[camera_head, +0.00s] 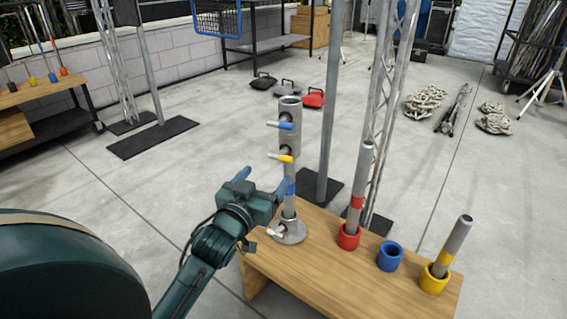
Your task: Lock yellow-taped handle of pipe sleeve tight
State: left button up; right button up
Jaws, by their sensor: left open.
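The grey pipe sleeve (290,140) stands upright over a round metal base (289,232) at the left end of the wooden bench (300,275). Its yellow-taped handle (281,157) sticks out to the left at mid-height. A blue-taped handle (280,125) sticks out above it, and a white-taped handle (274,233) is low at the base. A pipe with a blue band (291,187) shows below the sleeve. My left gripper (262,180) is open and empty, just below the yellow-taped handle in the picture. Its right finger overlaps the pipe; contact is unclear. My right gripper is out of view.
On the bench, a red-banded pipe stands in a red cup (349,236), a blue cup (390,256) is empty, and a yellow-banded pipe leans in a yellow cup (434,278). A metal post (331,110) and truss (385,100) rise behind. Floor left of the bench is clear.

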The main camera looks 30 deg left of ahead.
aim_at(279, 159)
pick_arm(q)
jog(key=w+b, duration=0.1)
jog(key=w, duration=0.2)
jog(key=w+a, duration=0.1)
jog(key=w, duration=0.2)
jog(key=w+b, duration=0.1)
jog(key=w, duration=0.2)
jog(key=shift+w+a+b, duration=0.25)
jog(key=shift+a+b, duration=0.1)
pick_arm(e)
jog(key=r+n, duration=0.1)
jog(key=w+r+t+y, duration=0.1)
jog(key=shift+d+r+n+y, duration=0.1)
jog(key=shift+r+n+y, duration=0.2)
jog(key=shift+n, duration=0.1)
pick_arm(q)
jog(key=shift+f, duration=0.1)
jog(key=c, duration=1)
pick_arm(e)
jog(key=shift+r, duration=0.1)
pick_arm(q)
jog(key=shift+p, duration=0.35)
